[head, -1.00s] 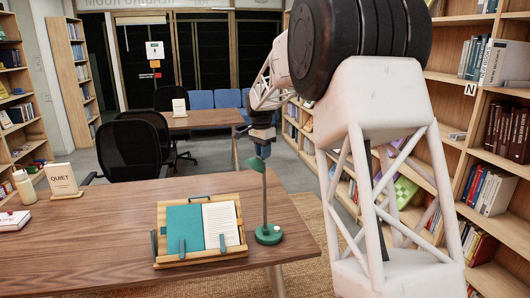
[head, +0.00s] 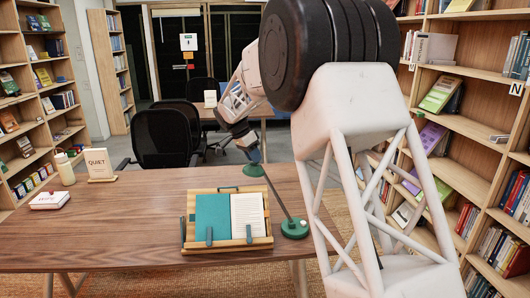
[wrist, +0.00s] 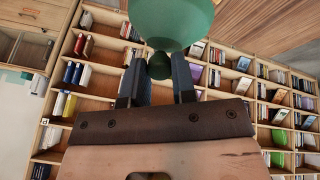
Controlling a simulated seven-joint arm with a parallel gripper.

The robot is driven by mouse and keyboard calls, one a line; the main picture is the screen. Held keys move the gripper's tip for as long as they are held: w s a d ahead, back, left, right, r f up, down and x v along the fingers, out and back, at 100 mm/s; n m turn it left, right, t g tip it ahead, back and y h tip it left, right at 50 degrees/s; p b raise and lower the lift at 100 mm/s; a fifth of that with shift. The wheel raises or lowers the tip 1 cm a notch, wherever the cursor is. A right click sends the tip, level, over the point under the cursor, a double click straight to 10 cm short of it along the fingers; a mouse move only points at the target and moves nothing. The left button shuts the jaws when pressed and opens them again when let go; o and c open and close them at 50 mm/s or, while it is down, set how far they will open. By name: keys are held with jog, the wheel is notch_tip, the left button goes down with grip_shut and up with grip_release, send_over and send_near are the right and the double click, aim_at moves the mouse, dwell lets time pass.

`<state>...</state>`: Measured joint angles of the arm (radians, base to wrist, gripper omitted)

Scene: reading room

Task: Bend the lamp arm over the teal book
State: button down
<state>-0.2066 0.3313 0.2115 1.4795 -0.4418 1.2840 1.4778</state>
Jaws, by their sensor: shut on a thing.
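The green lamp has its round base (head: 294,228) on the table, right of the book stand. Its thin arm (head: 277,194) tilts up to the left, and its green shade (head: 253,171) is above the stand's back right side in the head view. The teal book (head: 212,217) lies open on the wooden stand, teal on the left and a white page on the right. My gripper (head: 249,153) is at the top of the lamp. In the wrist view my gripper (wrist: 159,84) is shut on a small green part of the lamp, and the big green shade (wrist: 172,20) shows beyond.
The wooden table (head: 120,225) is clear left of the book stand (head: 227,248). A QUIET sign (head: 99,165), a bottle (head: 65,168) and a white book (head: 50,200) stand or lie at its left end. A black chair (head: 165,137) is behind it. Bookshelves stand on both sides.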

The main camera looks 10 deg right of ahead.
aim_at(247, 166)
jog(key=shift+a+f, duration=0.5)
jog(key=shift+a, duration=0.35)
jog(key=shift+a+f, duration=0.5)
jog(key=shift+a, duration=0.3)
jog(key=c, duration=0.9)
grip_release()
jog(key=shift+c, duration=0.2)
jog(key=shift+r, duration=0.1)
jog(key=v, duration=0.7)
jog(key=shift+a+r, duration=0.15)
jog(key=shift+r, duration=0.2)
